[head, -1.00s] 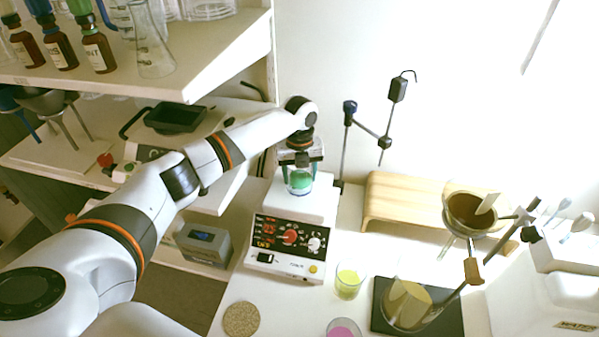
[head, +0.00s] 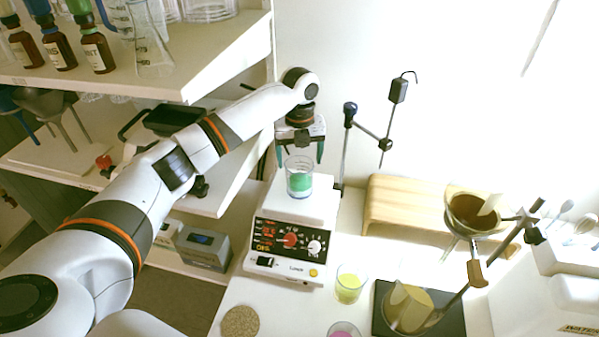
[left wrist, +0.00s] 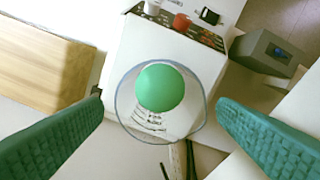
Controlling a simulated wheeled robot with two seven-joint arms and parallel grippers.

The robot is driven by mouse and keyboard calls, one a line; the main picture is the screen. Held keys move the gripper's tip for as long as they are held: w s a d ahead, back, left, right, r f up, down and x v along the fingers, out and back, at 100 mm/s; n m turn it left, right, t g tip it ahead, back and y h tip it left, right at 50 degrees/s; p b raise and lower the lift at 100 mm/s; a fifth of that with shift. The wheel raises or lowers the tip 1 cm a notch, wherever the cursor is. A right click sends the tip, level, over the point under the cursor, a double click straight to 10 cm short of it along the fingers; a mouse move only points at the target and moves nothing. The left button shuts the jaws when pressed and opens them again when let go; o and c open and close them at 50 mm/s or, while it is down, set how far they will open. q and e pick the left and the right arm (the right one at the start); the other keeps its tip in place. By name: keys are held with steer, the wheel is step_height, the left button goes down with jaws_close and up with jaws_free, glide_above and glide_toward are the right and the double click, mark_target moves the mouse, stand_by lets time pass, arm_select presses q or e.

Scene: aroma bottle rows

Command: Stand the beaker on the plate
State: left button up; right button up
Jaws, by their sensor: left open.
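A clear glass beaker with green liquid (head: 299,181) stands upright on the white top plate of the hotplate stirrer (head: 322,207). In the left wrist view the beaker (left wrist: 160,88) shows from above, with the plate (left wrist: 195,60) around and under it. My left gripper (head: 301,158) is open above the beaker. Its two green fingers are spread to either side of the rim and do not touch it. My right gripper is not in view.
A yellow beaker (head: 349,285), a pink one (head: 343,329) and a cork mat (head: 240,322) are on the bench. A wooden stand (head: 400,205) and a funnel on a clamp (head: 474,215) are at right. A bottle shelf (head: 215,65) is at upper left.

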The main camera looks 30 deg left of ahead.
arm_select(q)
step_height(320, 180, up, 5)
steer(key=shift+r, duration=0.1)
stand_by(0.7)
